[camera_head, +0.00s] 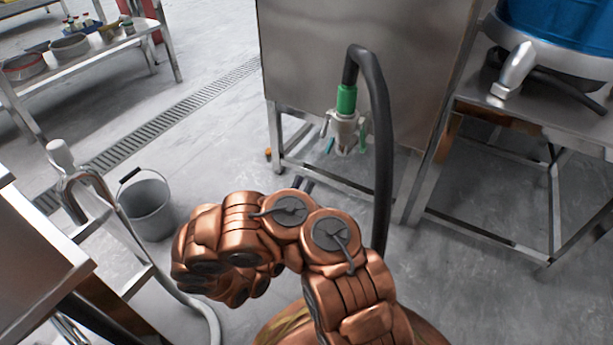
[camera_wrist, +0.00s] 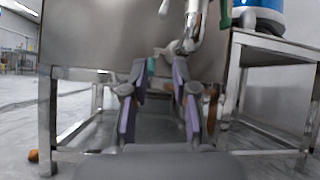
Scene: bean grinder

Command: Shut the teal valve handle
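The teal valve handle (camera_head: 330,146) is a small lever at the lower left of the metal valve (camera_head: 345,128), under a green hose collar (camera_head: 347,100). In the wrist view the teal handle (camera_wrist: 151,67) shows as a small patch near the tip of the left finger, partly hidden. I cannot tell whether they touch. My gripper (camera_wrist: 160,82) is open, with purple-padded fingers apart and nothing seen between them. In the head view my copper arm hides most of the gripper.
A green lever (camera_head: 363,135) sits at the valve's right. A black hose (camera_head: 382,150) arches down from the collar. The steel tank (camera_head: 365,50) stands behind the valve. A steel table (camera_head: 530,120) is at right, a grey bucket (camera_head: 147,207) at left. Open floor lies between.

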